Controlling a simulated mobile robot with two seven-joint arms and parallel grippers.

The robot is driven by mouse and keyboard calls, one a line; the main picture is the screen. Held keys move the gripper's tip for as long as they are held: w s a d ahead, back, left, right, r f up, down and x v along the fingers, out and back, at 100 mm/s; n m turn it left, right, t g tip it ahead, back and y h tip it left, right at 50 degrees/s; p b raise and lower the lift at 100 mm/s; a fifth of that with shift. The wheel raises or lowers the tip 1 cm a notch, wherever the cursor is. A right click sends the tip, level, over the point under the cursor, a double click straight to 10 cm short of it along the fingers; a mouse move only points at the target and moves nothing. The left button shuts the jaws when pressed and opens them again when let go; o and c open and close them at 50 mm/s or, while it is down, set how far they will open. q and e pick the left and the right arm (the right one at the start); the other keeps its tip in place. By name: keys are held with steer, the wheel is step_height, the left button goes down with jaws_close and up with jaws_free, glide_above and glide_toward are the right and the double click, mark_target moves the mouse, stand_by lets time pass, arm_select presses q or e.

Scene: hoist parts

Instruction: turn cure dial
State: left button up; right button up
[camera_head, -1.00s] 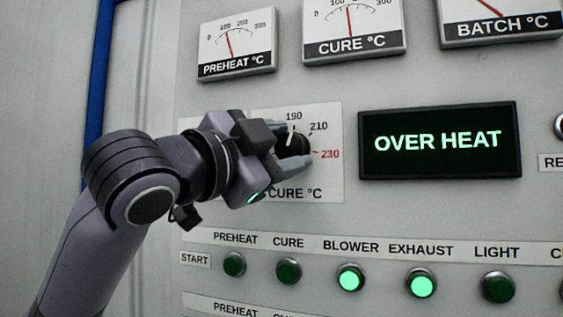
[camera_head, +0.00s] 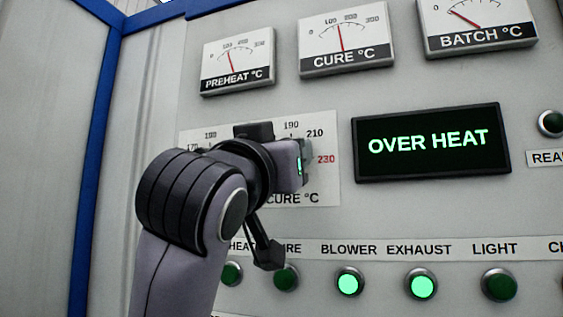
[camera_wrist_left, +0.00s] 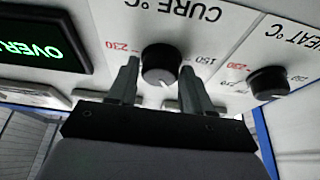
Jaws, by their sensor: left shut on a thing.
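The cure dial is a black round knob with a white pointer mark, on a white scale plate (camera_head: 330,185) lettered "CURE °C". In the head view my left gripper (camera_head: 304,160) covers the knob, leaving 190, 210 and a red 230 readable beside it. The left wrist view shows the panel upside down, with the cure dial (camera_wrist_left: 161,62) between the two fingers of my left gripper (camera_wrist_left: 158,82). The gripper is shut on the dial. The knob's white mark points toward the gripper in that view. My right gripper is not in view.
A black display (camera_head: 430,142) reads "OVER HEAT" in green. Gauges for preheat (camera_head: 237,65), cure (camera_head: 345,42) and batch hang above. Below is a button row with blower (camera_head: 350,282) and exhaust (camera_head: 421,284) lit. The preheat dial (camera_wrist_left: 268,83) is beside the cure dial.

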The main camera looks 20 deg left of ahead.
arm_select(q)
steer(key=shift+d+n+y, duration=0.1)
steer(key=shift+n+y, duration=0.9)
steer(key=shift+n, duration=1.3)
steer(key=o, duration=0.9)
steer(key=shift+o, duration=0.2)
steer(key=b+v, duration=0.2)
steer(key=v, duration=0.5)
